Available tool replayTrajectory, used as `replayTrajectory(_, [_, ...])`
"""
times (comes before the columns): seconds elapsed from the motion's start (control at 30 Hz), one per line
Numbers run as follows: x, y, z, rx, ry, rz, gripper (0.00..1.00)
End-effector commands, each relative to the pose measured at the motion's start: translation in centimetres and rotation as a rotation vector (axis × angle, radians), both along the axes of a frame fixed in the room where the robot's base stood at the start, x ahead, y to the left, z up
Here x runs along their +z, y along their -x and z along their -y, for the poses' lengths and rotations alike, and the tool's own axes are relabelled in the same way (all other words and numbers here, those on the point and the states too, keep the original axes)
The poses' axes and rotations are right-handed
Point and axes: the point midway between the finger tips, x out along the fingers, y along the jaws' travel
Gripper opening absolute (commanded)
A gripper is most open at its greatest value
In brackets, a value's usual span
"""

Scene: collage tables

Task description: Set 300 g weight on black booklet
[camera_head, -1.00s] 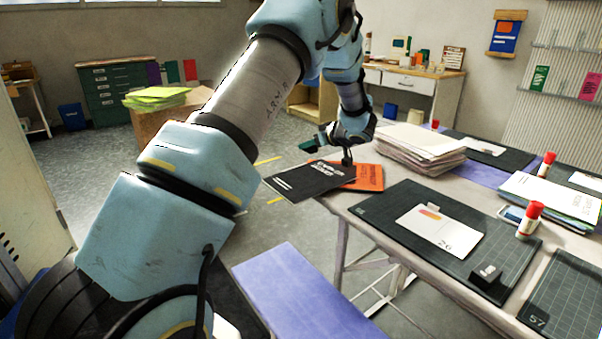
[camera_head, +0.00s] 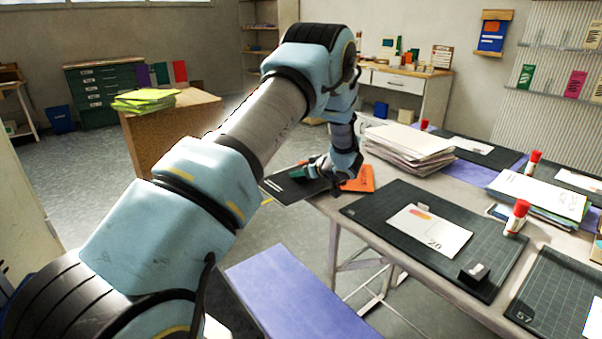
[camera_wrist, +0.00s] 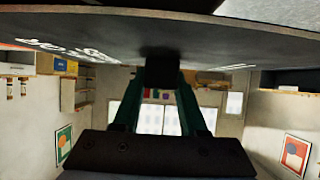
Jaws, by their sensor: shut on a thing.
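The black booklet (camera_head: 283,188) lies near the table's left corner, partly over an orange booklet (camera_head: 358,180). My gripper (camera_head: 333,182) is low over its right part. In the wrist view, my gripper's green fingers (camera_wrist: 160,82) are shut on a small dark block, the weight (camera_wrist: 161,67). The weight is right at the dark, white-lettered booklet surface (camera_wrist: 90,32), which spans the top of that view. I cannot tell whether it touches. No mass marking is readable. In the head view, my arm and hand cover much of the booklet and weight.
A paper stack (camera_head: 408,148) stands just right of my gripper. A cutting mat (camera_head: 390,205) with a card (camera_head: 430,230) and a small black block (camera_head: 474,273) lies nearer. Red-capped glue sticks (camera_head: 517,217) stand to the right. A purple bench top (camera_head: 295,295) is in front.

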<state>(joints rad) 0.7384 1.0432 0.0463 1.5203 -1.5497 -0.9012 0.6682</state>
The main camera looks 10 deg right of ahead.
Motion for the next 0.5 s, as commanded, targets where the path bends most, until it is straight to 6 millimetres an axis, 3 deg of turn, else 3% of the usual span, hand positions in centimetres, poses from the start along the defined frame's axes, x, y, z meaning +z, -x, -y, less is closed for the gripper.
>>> replayTrajectory(0.07, [-0.22,-0.03,0.0,0.0,0.0,0.001,0.0])
replayTrajectory(0.1, [-0.19,0.0,0.0,0.0,0.0,0.0,0.46])
replayTrajectory(0.33, [-0.18,0.0,-0.01,0.0,0.0,0.0,0.72])
replayTrajectory(0.5, [-0.18,0.01,-0.01,0.0,0.0,0.0,0.72])
